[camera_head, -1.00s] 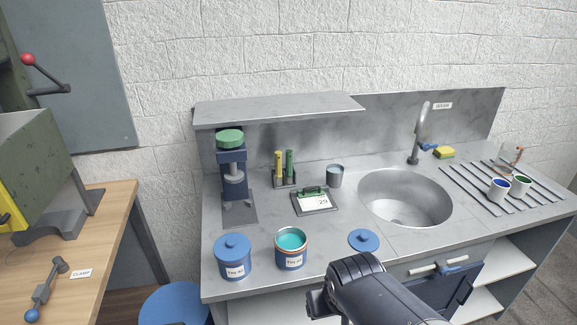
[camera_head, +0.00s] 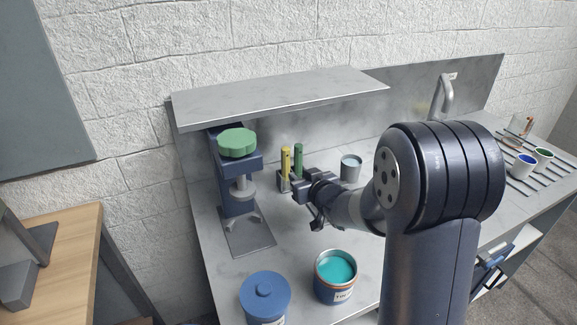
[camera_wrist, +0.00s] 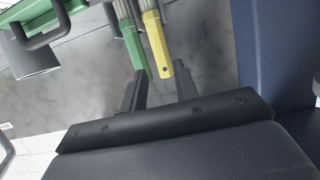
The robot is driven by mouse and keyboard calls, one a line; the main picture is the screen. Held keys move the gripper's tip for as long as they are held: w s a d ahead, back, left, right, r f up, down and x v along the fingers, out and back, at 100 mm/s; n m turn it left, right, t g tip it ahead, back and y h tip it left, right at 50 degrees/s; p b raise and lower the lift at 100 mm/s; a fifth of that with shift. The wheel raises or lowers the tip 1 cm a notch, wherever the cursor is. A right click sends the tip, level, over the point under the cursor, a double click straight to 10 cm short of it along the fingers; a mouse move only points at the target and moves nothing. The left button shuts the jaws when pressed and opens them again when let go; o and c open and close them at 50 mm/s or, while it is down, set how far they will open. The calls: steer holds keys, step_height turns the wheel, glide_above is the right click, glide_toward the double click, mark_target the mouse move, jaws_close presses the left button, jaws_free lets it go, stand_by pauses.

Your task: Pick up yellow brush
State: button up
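The yellow brush (camera_head: 286,163) stands upright in a small dark holder (camera_head: 283,182) at the back of the counter. The green brush (camera_head: 298,160) stands close beside it on the right. My gripper (camera_head: 298,186) is low at the holder, its tips partly hidden by my arm. In the wrist view my gripper (camera_wrist: 160,83) has its two fingers apart. The end of the yellow brush (camera_wrist: 159,48) shows between the fingers, nearer the right one. The end of the green brush (camera_wrist: 131,42) is near the left finger. I cannot tell whether anything touches.
A press with a green knob (camera_head: 237,143) stands just left of the holder, under a metal shelf (camera_head: 280,90). A grey cup (camera_head: 350,168) is right of it. An open teal paint can (camera_head: 336,275) and a blue lidded can (camera_head: 265,298) stand in front.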

mark_target(287, 165)
steer(key=shift+p+x, duration=1.05)
steer(key=shift+x, duration=3.7)
steer(key=shift+d, duration=0.15)
jaws_close()
